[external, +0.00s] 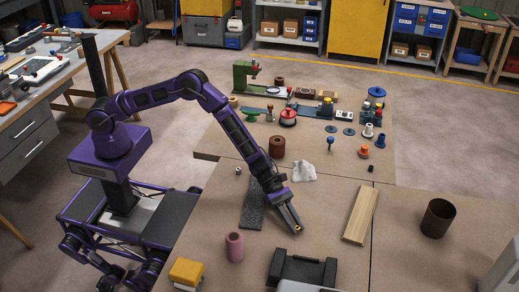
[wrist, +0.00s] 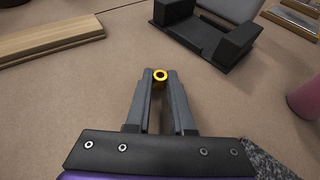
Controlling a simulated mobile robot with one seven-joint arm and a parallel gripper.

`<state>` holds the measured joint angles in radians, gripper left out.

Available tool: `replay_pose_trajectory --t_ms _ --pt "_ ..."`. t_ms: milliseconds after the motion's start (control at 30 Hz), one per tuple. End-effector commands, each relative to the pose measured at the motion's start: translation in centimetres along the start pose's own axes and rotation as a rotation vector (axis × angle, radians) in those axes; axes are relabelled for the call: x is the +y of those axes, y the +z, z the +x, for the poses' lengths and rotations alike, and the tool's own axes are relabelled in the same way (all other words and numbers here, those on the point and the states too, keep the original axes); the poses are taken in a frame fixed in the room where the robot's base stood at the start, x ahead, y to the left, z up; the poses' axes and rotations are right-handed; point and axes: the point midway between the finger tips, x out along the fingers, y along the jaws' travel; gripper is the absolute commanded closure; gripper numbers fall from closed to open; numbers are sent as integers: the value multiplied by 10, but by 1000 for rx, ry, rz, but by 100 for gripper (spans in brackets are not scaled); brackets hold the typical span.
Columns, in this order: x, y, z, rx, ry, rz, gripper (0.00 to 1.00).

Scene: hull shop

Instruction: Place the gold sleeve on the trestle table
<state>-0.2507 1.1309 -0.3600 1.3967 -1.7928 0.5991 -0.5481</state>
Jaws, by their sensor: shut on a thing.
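The gold sleeve (wrist: 160,76) is a small yellow ring-shaped piece between my fingertips in the wrist view. In the external view the gold sleeve (external: 299,228) is a small spot at the jaw tips. My gripper (external: 296,226) points down and is shut on it, low over the brown table top (external: 325,215). I cannot tell whether the sleeve touches the top. The brown table's legs are hidden, so I cannot tell if it is the trestle table. A grey-topped table with splayed wooden legs (external: 120,66) stands at the left.
Around my gripper lie a black cradle (external: 302,268), a pink spool (external: 234,247), a wooden plank (external: 360,213), a dark grey strip (external: 254,203) and a white cloth (external: 303,171). A dark cup (external: 437,218) stands at right. Bare top lies between plank and cup.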

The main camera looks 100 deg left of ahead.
Motion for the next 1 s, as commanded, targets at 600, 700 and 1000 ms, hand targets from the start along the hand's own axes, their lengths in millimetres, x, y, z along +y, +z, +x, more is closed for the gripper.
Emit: replay_pose_trajectory --t_ms 600,700,1000 --pt "0 5 -2 0 0 0 49" --pt "2 3 -18 1 2 0 49" --pt "1 3 -83 1 2 0 49"
